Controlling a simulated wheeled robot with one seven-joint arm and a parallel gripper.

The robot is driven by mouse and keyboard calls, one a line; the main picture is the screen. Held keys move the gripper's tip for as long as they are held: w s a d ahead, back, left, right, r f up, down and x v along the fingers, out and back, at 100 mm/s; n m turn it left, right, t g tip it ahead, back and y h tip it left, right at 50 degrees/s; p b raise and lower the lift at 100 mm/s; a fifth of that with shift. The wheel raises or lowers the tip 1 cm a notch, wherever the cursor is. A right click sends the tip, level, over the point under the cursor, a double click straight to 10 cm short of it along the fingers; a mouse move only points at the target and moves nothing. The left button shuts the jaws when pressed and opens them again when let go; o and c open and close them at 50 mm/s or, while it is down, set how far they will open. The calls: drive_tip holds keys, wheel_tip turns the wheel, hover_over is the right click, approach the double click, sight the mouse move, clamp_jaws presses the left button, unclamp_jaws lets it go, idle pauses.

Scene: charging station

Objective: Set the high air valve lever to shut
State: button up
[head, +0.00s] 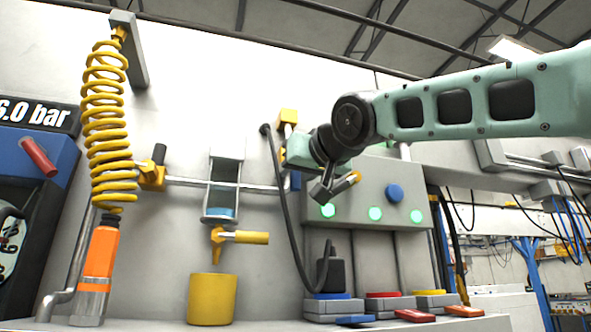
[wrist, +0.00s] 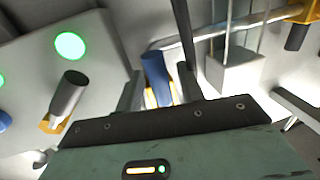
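A blue-handled lever (wrist: 154,72) stands between the fingers of my gripper (wrist: 160,88) in the wrist view, with a yellow fitting partly hidden behind it. The fingers are apart, with gaps on both sides of the lever. In the head view the blue handle (head: 296,181) shows just below my gripper's hand (head: 298,152), on the wall pipe beside the panel. A second yellow valve (head: 152,176) with a black handle sits farther left on the pipe; it also shows in the wrist view (wrist: 298,36). No label tells which lever is the high one.
A grey panel (head: 375,170) with green lights and a grey-handled switch (wrist: 68,95) is close beside my gripper. A black cable (head: 280,190) hangs nearby. A yellow-handled tap (head: 243,237) is above a yellow cup (head: 212,299). A coiled yellow hose (head: 105,125) hangs left.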

clamp_jaws()
